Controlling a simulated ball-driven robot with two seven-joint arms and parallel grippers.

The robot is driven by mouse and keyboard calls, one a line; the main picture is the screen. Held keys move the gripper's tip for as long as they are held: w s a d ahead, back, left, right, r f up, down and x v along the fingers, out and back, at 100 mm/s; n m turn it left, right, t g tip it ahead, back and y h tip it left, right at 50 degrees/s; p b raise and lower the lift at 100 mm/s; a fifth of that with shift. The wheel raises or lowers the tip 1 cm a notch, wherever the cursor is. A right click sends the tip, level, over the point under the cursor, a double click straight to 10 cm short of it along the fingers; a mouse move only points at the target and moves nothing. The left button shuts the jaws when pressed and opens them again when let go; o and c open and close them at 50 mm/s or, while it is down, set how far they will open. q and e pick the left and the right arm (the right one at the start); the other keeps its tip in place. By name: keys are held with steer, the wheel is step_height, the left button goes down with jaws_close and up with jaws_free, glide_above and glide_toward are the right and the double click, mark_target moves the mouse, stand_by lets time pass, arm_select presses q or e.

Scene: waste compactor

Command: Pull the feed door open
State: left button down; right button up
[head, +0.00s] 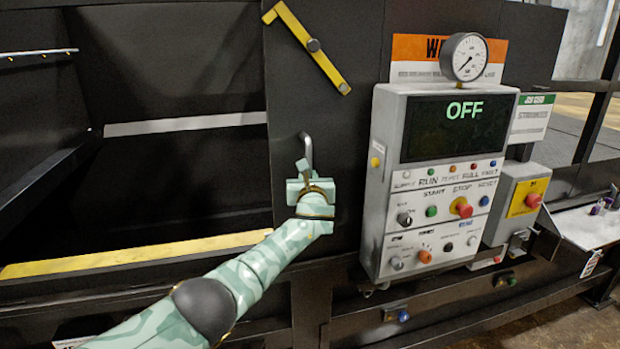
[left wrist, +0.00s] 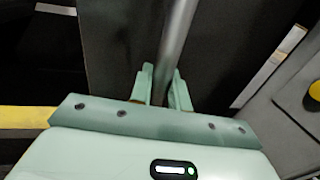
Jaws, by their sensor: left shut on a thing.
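The feed door (head: 340,140) is a dark flat panel in the middle of the head view, with a dark open bay to its left. A grey metal bar handle (head: 308,147) stands on the door near its left edge. My left gripper (head: 304,170) is shut on the handle's lower part. In the left wrist view the bar (left wrist: 178,40) runs down between the two pale green fingers of the left gripper (left wrist: 163,85). The lower end of the handle is hidden by the gripper. My right gripper is in neither view.
A grey control panel (head: 390,170) with a display reading OFF stands close to the right of the door. A pressure gauge (head: 464,57) sits on top. A yellow latch bar (head: 310,48) is above the handle. A yellow-edged sill (head: 130,254) borders the open bay.

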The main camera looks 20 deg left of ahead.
arm_select(q)
steer(key=shift+f, duration=0.1)
steer(key=c, duration=1.4)
jaws_free()
steer(key=p+v, duration=0.1)
steer(key=v, duration=1.5)
steer(key=shift+s, duration=0.2)
